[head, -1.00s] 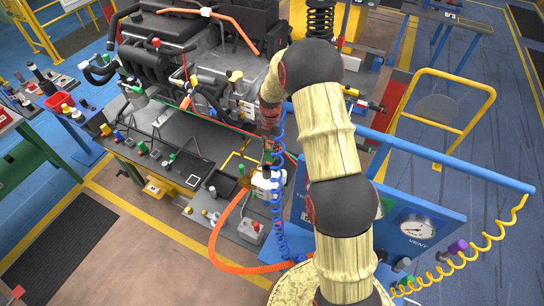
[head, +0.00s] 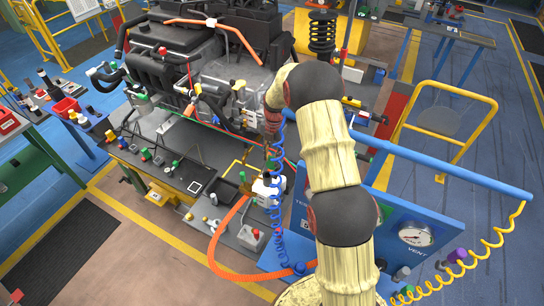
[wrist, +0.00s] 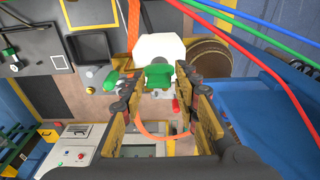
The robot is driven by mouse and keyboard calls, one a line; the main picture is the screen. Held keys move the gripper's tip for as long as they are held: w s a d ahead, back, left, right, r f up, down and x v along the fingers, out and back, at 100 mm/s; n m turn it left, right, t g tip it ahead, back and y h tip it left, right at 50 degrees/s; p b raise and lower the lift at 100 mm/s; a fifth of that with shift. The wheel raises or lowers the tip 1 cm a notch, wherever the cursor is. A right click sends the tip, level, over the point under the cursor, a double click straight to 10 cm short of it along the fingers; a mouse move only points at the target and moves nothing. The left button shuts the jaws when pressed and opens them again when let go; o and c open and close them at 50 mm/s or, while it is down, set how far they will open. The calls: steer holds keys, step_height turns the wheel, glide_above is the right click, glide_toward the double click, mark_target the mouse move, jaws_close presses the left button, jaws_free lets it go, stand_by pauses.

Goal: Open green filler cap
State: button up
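The green filler cap (wrist: 158,77) shows in the wrist view against a white reservoir (wrist: 158,46). My gripper (wrist: 158,88) has its two yellow-and-black fingers on the left and right of the cap. They stand apart, with a gap visible on each side of the cap, so the gripper looks open. In the head view the white reservoir (head: 263,189) stands by the front edge of the engine bench, below my wrist. My arm covers much of the gripper there, and I cannot make out the finger contact.
An orange hose (head: 214,243) and a blue coiled line (head: 277,213) hang close to the reservoir. A blue gauge panel (head: 410,245) with a rail stands at right. The engine (head: 185,60) is behind. Red, green and blue lines (wrist: 255,57) cross the wrist view at upper right.

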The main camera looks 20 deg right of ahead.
steer(key=shift+o, duration=0.9)
steer(key=shift+w+r, duration=0.1)
steer(key=shift+r, duration=0.25)
step_height(320, 180, up, 11)
steer(key=d, duration=0.1)
steer(key=shift+w+r, duration=0.15)
steer(key=shift+w, duration=0.25)
